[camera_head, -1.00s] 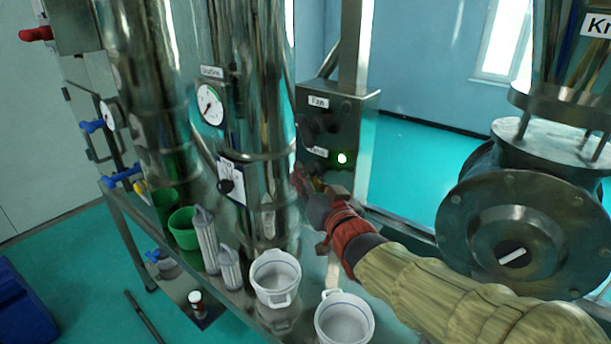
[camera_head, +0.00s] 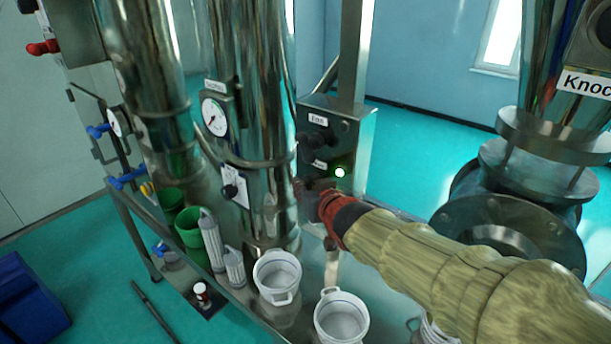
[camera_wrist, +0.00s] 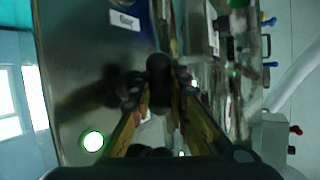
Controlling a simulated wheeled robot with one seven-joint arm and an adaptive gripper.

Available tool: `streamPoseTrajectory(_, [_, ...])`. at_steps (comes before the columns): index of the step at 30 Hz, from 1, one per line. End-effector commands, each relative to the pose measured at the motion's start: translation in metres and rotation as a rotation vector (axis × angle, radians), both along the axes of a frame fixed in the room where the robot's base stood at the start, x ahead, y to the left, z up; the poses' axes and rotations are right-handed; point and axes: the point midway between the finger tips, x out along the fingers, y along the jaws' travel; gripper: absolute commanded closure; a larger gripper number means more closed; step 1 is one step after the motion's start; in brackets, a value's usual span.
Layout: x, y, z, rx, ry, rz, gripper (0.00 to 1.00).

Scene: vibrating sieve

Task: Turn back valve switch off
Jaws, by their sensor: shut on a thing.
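A grey metal control box (camera_head: 350,150) stands at the centre of the head view, with dark knobs (camera_head: 312,148) and a lit round button (camera_head: 340,173) on its face. My gripper (camera_head: 306,190) is at the lower left of this box; its fingertips are hard to make out there. In the wrist view my gripper (camera_wrist: 160,98) has its two fingers closed in on a black switch knob (camera_wrist: 158,70). The box face (camera_wrist: 75,65) fills the left of that view, with the lit button (camera_wrist: 93,141) beside the fingers. The switch's label and exact angle cannot be read.
Shiny vertical columns (camera_head: 255,80) with a round gauge (camera_head: 214,117) stand left of the box. White pots (camera_head: 341,318), green cups (camera_head: 190,248) and grey cylinders (camera_head: 211,240) crowd the shelf below. A large flanged metal vessel (camera_head: 510,225) stands at the right.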

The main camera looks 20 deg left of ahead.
Motion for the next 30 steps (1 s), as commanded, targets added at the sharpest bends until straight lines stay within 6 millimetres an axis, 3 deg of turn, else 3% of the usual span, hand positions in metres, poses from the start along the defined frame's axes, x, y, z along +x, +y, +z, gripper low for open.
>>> streamPoseTrajectory(30, [0.0006, 0.0022, 0.0005, -0.354, 0.145, 0.002, 1.0])
